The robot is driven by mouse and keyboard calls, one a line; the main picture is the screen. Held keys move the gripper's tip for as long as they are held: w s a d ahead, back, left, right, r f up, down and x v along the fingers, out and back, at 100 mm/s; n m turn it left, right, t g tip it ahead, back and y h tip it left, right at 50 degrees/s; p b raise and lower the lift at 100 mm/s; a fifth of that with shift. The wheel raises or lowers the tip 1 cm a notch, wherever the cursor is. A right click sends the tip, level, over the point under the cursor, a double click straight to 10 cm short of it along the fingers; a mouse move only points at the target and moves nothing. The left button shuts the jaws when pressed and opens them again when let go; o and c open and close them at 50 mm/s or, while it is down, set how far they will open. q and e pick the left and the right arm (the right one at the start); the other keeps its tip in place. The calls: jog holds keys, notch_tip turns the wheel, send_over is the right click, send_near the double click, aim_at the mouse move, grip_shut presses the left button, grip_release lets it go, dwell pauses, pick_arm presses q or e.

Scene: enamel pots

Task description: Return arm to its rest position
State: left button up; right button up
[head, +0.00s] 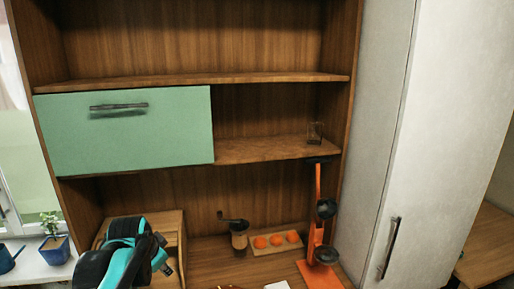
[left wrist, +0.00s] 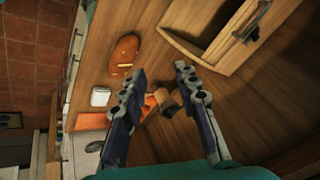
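My left arm (head: 118,255), teal and black, comes in at the lower left of the head view, in front of a small wooden drawer box (head: 155,222). My left gripper (left wrist: 160,73) shows in the left wrist view with its two fingers spread apart and nothing between them. Below it lie the wooden counter and an orange-brown oval board or dish (left wrist: 125,53). My right arm and right gripper are not in view.
A wooden cabinet has a shut green door (head: 130,130) and a shelf with a small glass (head: 314,132). On the counter stand a coffee grinder (head: 239,237), a tray of orange round things (head: 276,241) and a tall orange stand (head: 317,235). A blue plant pot (head: 55,249) stands left.

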pick_arm(q)
jog(key=s+d+f+n+b, duration=0.2)
jog(key=s+d+f+n, duration=0.1)
jog(key=s+f, duration=0.4)
jog(key=s+d+f+n+t+b, duration=0.1)
jog(key=s+d+f+n+b, duration=0.1)
jog(key=s+d+f, duration=0.3)
jog(key=s+f+n, duration=0.1)
jog(key=s+f, duration=0.2)
jog(key=s, duration=0.4)
jog(key=shift+s+d+n+h+b, duration=0.25)
jog(key=shift+s+n+h+b, duration=0.1)
jog(key=shift+n+h, duration=0.05)
